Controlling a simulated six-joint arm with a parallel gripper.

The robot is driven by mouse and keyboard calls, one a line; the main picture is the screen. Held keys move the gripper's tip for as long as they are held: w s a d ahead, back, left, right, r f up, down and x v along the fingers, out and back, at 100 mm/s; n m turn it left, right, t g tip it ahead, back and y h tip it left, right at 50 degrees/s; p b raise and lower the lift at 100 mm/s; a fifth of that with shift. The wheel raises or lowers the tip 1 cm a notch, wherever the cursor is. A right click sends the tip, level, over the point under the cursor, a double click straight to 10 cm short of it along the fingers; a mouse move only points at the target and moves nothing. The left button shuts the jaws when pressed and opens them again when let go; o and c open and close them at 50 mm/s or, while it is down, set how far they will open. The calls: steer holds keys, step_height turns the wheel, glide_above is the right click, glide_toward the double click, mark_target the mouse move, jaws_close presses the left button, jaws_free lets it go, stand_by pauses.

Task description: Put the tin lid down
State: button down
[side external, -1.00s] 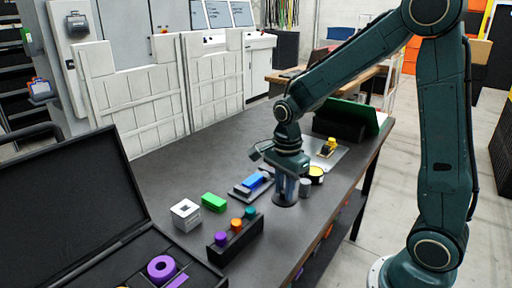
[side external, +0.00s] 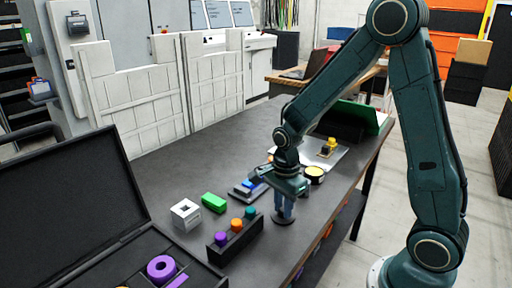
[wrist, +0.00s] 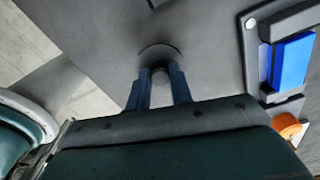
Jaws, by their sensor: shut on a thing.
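My gripper (side external: 284,214) points down over the front part of the dark table, its blue-grey fingers close together. It is shut on the tin lid (side external: 282,220), a dark round disc lying flat below the fingertips. In the wrist view the lid (wrist: 157,50) is a grey disc, its knob between the fingertips (wrist: 160,72). The lid is at or just above the table top; I cannot tell if it touches. A round tin with a yellow inside (side external: 315,172) stands behind and to the right of my gripper.
A fixture with a blue block (wrist: 292,60) is close by, partly behind my gripper in the side view. A black rack with coloured pegs (side external: 236,240), a green block (side external: 214,202) and a white block (side external: 185,215) stand to the left. Bare table surrounds the lid toward the front edge.

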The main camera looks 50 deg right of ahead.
steer(key=shift+f, duration=0.15)
steer(key=c, duration=1.2)
jaws_free()
steer(key=shift+c, duration=0.2)
step_height(320, 180, up, 12)
steer(key=shift+r, duration=0.2)
steer(key=s+a+r+n+t, duration=0.2)
steer(key=s+r+n, duration=0.2)
steer(key=s+n, duration=0.4)
steer(key=s+a+r+n+t, duration=0.2)
steer(key=s+n, duration=0.5)
steer(key=n, duration=0.6)
steer(key=shift+s+a+r+t, duration=0.15)
steer(key=shift+s+r+t, duration=0.2)
steer(key=shift+r+t, duration=0.55)
